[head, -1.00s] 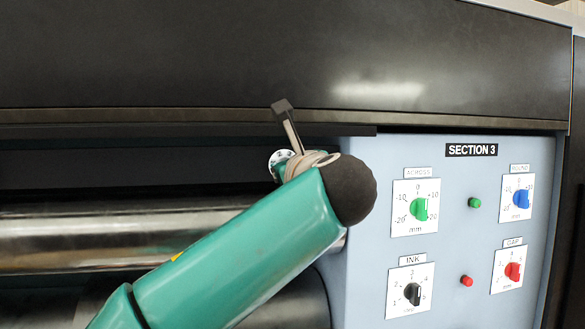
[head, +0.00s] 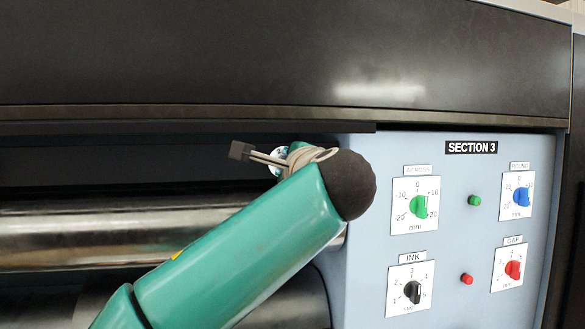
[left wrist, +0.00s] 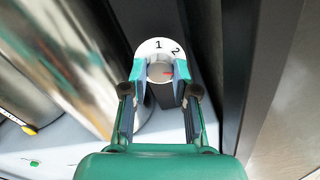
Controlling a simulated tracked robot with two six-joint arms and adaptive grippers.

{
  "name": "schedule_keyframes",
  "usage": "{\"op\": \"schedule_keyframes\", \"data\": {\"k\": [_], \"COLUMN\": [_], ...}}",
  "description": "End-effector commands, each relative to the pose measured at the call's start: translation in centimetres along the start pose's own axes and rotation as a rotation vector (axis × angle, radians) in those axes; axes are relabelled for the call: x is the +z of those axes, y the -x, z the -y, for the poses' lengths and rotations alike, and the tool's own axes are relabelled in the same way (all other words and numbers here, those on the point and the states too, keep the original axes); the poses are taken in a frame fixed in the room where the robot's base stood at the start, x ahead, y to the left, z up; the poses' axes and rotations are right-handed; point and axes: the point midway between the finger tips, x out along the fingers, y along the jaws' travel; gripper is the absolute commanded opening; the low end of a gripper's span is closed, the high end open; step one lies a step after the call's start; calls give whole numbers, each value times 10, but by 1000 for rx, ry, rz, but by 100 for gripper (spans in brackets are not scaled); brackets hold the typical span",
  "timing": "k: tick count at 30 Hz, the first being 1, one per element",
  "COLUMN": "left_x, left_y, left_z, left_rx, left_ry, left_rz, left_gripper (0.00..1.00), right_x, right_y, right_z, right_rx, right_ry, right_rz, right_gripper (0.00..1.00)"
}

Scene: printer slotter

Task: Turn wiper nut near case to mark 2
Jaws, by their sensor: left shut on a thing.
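My left gripper (left wrist: 160,76) is shut on the wiper nut (left wrist: 157,71), one finger on either side of its round grey face. The nut bears a small red mark near its right edge in the left wrist view. In the head view my left arm covers the nut, and only an edge of the dial (head: 276,157) shows. My right gripper is not in view.
The light blue SECTION 3 panel (head: 458,220) with several coloured knobs stands to the right. A shiny roller (head: 120,237) runs left of it, behind and above my arm. A dark cover (head: 280,55) with a ledge overhangs close above my wrist.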

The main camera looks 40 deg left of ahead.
Motion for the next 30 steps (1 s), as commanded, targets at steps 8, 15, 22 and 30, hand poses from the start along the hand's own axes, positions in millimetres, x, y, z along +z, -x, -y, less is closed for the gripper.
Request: {"op": "schedule_keyframes", "data": {"k": [8, 15, 22, 30], "left_x": [4, 3, 2, 2], "left_y": [-1, -1, -1, -1], "left_z": [-1, -1, -2, -2], "left_rx": [-2, -1, 0, 2], "left_ry": [267, 487, 653, 762], "left_rz": [7, 6, 6, 7], "left_gripper": [0, 0, 0, 0], "right_x": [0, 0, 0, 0], "right_y": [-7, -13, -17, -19], "right_z": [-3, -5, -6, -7], "right_rx": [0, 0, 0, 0], "right_ry": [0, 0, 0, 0], "right_rz": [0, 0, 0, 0], "right_gripper": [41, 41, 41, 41]}}
